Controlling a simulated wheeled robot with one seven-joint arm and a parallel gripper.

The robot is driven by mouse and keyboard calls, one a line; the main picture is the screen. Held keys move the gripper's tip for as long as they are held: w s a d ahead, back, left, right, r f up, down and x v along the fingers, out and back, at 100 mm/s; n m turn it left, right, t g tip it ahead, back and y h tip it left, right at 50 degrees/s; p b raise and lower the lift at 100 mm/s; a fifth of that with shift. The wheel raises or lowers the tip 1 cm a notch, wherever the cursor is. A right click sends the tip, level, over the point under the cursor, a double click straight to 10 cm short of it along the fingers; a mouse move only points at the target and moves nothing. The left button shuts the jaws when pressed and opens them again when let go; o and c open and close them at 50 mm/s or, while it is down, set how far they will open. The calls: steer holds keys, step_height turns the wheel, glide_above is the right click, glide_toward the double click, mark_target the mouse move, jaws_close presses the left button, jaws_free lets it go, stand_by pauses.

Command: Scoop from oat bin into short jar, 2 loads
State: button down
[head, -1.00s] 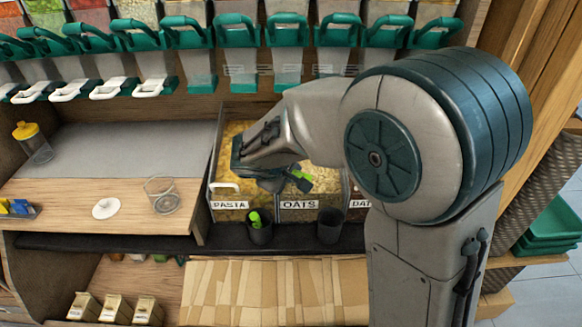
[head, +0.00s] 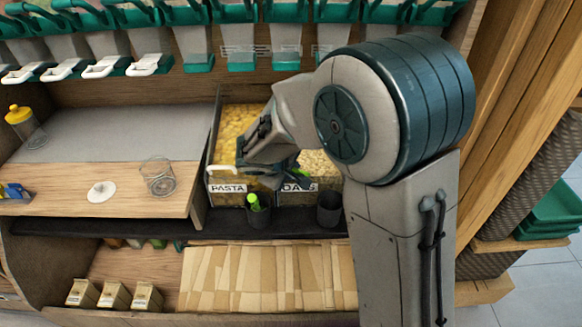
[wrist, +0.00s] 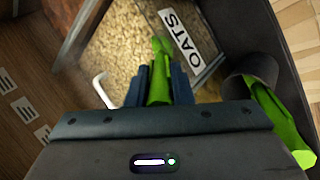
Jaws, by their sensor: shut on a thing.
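My gripper (head: 282,178) is shut on a green scoop (wrist: 158,85), whose handle stands between the fingers in the wrist view. It is at the front of the oat bin (head: 322,166), near the pasta bin beside it. The bin's OATS label (wrist: 181,33) shows in the wrist view; in the head view my gripper partly hides it. I cannot tell whether the scoop holds oats. The short jar (head: 158,178) is clear and stands open on the wooden counter at the left, well apart from my gripper.
The pasta bin (head: 227,188) adjoins the oat bin. A dark cup (head: 258,216) with another green scoop (head: 254,202) and a second dark cup (head: 329,209) stand in front. A white lid (head: 101,191) lies near the jar. A yellow-lidded jar (head: 26,126) stands farther left. Dispensers hang above.

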steer(key=shift+f+b, duration=0.3)
steer(key=shift+f, duration=0.45)
steer(key=shift+w+f+b, duration=0.25)
steer(key=shift+f+b, duration=0.05)
steer(key=shift+b, duration=0.1)
steer(key=w+b, duration=0.1)
steer(key=w+t+b, duration=0.1)
steer(key=w+f+b, duration=0.1)
steer(key=shift+w+a+h, duration=0.15)
steer(key=shift+a+h, duration=0.15)
steer(key=s+r+t+h+b, duration=0.1)
steer(key=s+r+t+b, duration=0.2)
steer(key=s+r+b, duration=0.4)
steer(key=shift+s+a+r+t+h+b, duration=0.3)
steer(key=shift+s+a+r, duration=0.25)
steer(key=shift+r, duration=0.7)
steer(key=shift+s+d, duration=0.1)
steer(key=shift+s, duration=0.1)
